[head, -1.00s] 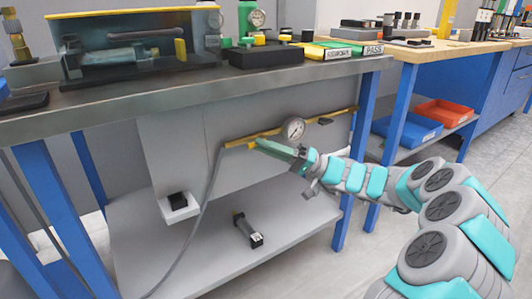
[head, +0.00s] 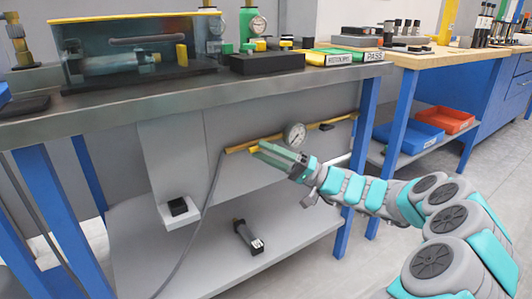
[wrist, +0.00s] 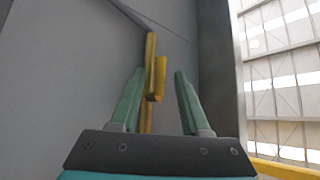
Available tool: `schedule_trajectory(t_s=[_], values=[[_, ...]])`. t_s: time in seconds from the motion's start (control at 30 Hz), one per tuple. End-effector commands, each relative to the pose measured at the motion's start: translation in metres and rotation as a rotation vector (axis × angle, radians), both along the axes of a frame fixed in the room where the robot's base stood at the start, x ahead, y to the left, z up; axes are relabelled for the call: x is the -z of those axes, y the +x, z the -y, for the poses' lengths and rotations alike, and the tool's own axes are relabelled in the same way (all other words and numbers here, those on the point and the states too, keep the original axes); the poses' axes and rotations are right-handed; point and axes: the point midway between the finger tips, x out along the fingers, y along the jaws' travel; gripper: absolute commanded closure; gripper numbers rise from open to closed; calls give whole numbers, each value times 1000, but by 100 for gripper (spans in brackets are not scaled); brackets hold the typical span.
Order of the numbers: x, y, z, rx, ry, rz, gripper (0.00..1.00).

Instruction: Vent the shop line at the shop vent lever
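A yellow pipe (head: 243,147) runs along the grey panel under the workbench, with a round gauge (head: 294,134) on it. My gripper (head: 262,151) is at the left part of this pipe, just left of and below the gauge. In the wrist view, a short yellow bar (wrist: 159,79), which looks like the vent lever, stands out in front of the pipe (wrist: 150,48). My gripper (wrist: 159,71) is open there, with the bar between its green fingers and gaps on both sides. In the head view my fingers hide the bar.
The workbench top (head: 200,93) overhangs the pipe. A grey hose (head: 210,195) drops from the pipe's left end. A dark cylinder (head: 247,236) lies on the lower shelf (head: 205,255), and a black switch (head: 178,207) sits in a white block. Blue legs (head: 357,165) flank the opening.

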Motion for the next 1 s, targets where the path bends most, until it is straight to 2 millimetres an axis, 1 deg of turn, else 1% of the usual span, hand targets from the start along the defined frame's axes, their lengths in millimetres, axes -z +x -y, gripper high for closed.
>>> schedule_trajectory(t_s=[0.27,0.37,0.6,0.7,0.83,1.0], values=[[1,0,2,0,0,0,53],[5,-1,11,1,0,0,53],[21,-4,47,6,-1,-1,53],[26,-6,59,3,-1,1,53],[30,-7,68,1,0,2,53],[32,-8,71,0,-1,1,53]])
